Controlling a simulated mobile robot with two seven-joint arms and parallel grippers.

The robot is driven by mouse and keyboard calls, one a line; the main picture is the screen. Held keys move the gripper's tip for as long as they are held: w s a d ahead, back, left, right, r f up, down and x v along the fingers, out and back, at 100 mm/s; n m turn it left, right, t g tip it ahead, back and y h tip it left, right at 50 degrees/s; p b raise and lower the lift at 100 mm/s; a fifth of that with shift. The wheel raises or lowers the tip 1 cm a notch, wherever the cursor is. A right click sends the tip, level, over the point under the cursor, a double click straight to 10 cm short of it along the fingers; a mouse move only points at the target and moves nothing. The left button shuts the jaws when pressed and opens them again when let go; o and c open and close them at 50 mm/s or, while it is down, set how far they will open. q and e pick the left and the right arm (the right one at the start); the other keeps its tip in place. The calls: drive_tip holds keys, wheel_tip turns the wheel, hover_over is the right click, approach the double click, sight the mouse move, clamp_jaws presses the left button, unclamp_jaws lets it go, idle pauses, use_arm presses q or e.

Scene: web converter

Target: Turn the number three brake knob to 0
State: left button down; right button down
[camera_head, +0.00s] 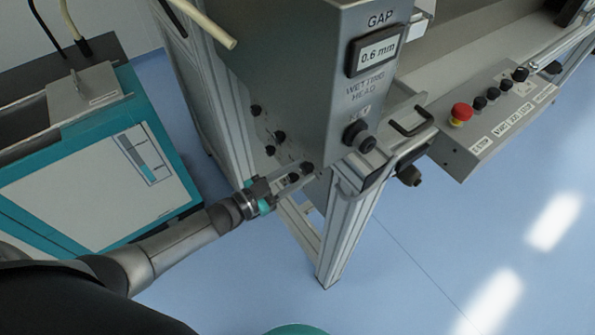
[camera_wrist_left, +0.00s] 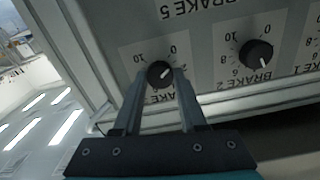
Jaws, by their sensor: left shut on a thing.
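In the left wrist view, seen upside down, the number three brake knob (camera_wrist_left: 160,73) is a round black dial with a white mark on a white scale label. A 0 and a 10 show above it; the mark seems to point to the right, away from the 0, but the exact number is unclear. My left gripper (camera_wrist_left: 158,76) is shut on this knob, one finger on each side. The fingers hide part of its label. In the head view my left gripper (camera_head: 294,174) reaches the lower row of knobs on the grey cabinet's side. My right gripper is not in view.
In the head view, the grey cabinet (camera_head: 300,60) carries a gap display (camera_head: 378,52). A panel with a red button (camera_head: 461,113) stands right; a teal machine (camera_head: 100,185) stands left.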

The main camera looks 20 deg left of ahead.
use_arm(q)
drive_tip(key=shift+n, duration=0.9)
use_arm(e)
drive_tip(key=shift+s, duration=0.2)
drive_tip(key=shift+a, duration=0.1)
use_arm(q)
drive_tip(key=shift+c, duration=2.3)
unclamp_jaws()
drive_tip(key=p+v, duration=0.1)
drive_tip(key=v, duration=1.4)
drive_tip(key=shift+a+p, duration=0.15)
drive_tip(key=shift+p, duration=0.2)
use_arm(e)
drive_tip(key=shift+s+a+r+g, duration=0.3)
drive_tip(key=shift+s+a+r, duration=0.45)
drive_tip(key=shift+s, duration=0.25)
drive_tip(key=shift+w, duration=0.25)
